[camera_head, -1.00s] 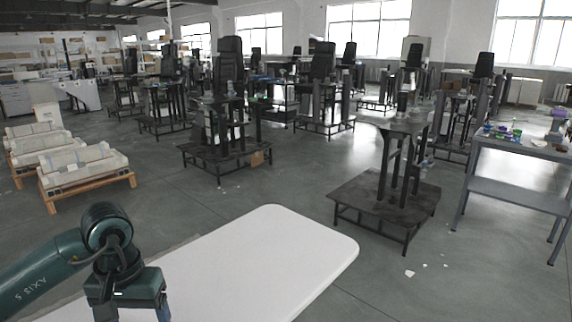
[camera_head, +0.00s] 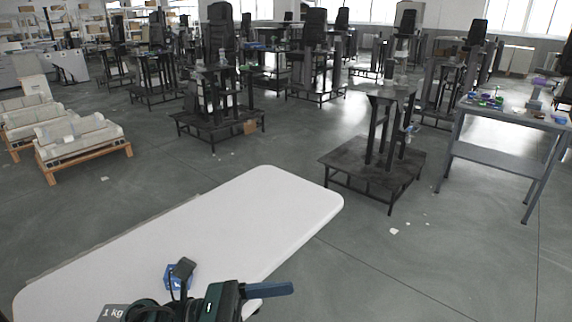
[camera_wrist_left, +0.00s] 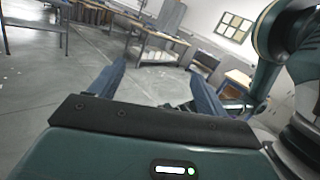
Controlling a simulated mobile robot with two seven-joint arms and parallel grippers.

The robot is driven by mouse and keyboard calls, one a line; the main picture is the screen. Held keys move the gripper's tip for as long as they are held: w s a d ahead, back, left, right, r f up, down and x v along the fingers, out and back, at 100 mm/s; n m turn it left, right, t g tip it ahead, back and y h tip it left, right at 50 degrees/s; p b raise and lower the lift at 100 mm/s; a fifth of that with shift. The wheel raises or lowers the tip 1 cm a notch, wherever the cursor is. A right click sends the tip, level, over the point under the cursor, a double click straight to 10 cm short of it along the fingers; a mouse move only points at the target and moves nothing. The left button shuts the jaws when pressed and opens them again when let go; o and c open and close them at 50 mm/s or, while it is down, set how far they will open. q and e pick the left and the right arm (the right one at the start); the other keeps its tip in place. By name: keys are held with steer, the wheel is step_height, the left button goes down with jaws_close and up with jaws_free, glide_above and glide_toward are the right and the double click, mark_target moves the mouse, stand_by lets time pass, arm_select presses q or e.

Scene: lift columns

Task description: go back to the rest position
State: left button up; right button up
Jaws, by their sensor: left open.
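My left gripper (camera_head: 270,290) is at the bottom of the head view, over or near the near edge of the white table (camera_head: 285,200). One blue finger shows there, pointing right; the other is hidden. In the left wrist view my left gripper (camera_wrist_left: 157,75) has its two blue fingers wide apart with nothing between them. My right gripper is in neither view.
On the table, left of my gripper, are a small blue object with a dark piece (camera_head: 180,274) and a dark item marked 1 kg (camera_head: 115,312), partly cut off. A grey workbench (camera_head: 500,165) stands right. Dark lift columns (camera_head: 385,150) stand beyond open floor.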

arm_select(q)
steer(key=w+a+f+n+t+y+p, duration=0.1)
steer(key=w+a+f+n+t+y, duration=0.2)
steer(key=n+t, duration=0.85)
steer(key=w+a+f+n+t+y+p, duration=0.15)
steer(key=a+n+t+y, duration=0.35)
steer(key=n, duration=1.4)
steer(key=s+a+f+n+g+y, duration=0.2)
steer(key=s+f+n+g+y, duration=0.1)
steer(key=f+n, duration=0.6)
steer(key=s+a+f+n+g+y, duration=0.2)
steer(key=s+f+n+g+y, duration=0.2)
steer(key=s+f+n, duration=0.3)
steer(key=shift+s+a+f+n+y, duration=0.2)
steer(key=shift+a+f+n+y, duration=0.3)
steer(key=shift+f+n, duration=0.4)
